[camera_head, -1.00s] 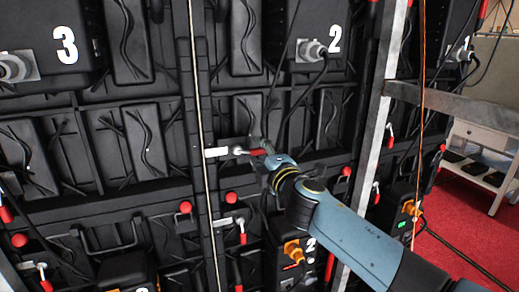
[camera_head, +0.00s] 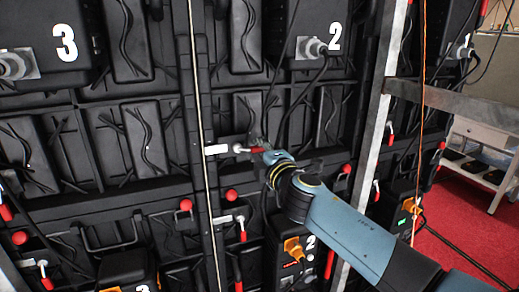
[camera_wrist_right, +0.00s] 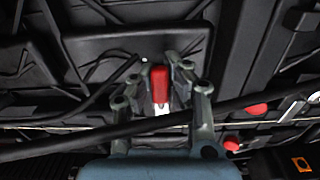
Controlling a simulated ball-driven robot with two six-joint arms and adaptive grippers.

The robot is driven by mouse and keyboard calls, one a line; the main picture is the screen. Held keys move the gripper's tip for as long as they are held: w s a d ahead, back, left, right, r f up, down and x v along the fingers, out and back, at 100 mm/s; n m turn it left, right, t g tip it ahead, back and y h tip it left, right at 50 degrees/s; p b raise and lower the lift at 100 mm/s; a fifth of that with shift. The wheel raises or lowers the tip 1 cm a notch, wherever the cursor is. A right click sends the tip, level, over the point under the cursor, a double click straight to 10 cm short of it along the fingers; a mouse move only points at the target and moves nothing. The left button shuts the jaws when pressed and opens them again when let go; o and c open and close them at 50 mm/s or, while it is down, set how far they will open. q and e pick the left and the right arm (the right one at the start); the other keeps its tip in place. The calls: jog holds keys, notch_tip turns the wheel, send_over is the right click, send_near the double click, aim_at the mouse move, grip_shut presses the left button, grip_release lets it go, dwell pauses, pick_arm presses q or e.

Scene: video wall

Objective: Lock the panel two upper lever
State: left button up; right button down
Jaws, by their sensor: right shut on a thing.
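The panel two upper lever has a red handle (camera_head: 257,150) and a white metal latch plate (camera_head: 217,150) on the black frame bar left of panel two. The handle points right, roughly level. My right gripper (camera_head: 259,146) comes in from the lower right and is at the handle. In the right wrist view the red handle (camera_wrist_right: 160,85) sits between the two fingers of my right gripper (camera_wrist_right: 160,92), which is shut on it. The fingers partly hide the handle's end in the head view. My left gripper is not in view.
A lower lever (camera_head: 242,232) with a red handle hangs down below. A black box with an orange plug (camera_head: 293,248) is under panel two. Cables and a vertical metal post (camera_head: 384,100) stand near my right arm. Red carpet (camera_head: 450,255) lies at the right.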

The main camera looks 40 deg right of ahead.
jog(key=shift+f, duration=0.1)
jog(key=shift+f+m+b, duration=0.6)
jog(key=shift+m+b, duration=0.4)
jog(key=shift+b, duration=0.25)
jog(key=f+m+b, duration=0.1)
jog(key=m+b, duration=0.2)
jog(key=a+f+m+b, duration=0.1)
jog(key=m+b, duration=0.2)
jog(key=b, duration=0.1)
jog(key=a+f+m+b, duration=0.1)
jog(key=m+b, duration=0.2)
jog(key=m, duration=0.1)
jog(key=shift+w+a+f, duration=0.25)
jog(key=m+b, duration=0.1)
jog(key=a+m+b, duration=0.1)
jog(key=m+b, duration=0.1)
jog(key=shift+w+a+f, duration=0.15)
jog(key=shift+f, duration=0.1)
jog(key=shift+w+a+m+b, duration=0.1)
jog(key=shift+a+m+b, duration=0.25)
jog(key=shift+m, duration=0.35)
jog(key=shift+w+a+m+b, duration=0.1)
jog(key=shift+a+m+b, duration=0.1)
jog(key=shift+m+b, duration=0.35)
jog(key=shift+r+m, duration=0.1)
jog(key=shift+m, duration=0.25)
jog(key=c, duration=1.3)
grip_release()
jog(key=shift+r, duration=0.1)
jog(key=shift+o, duration=0.2)
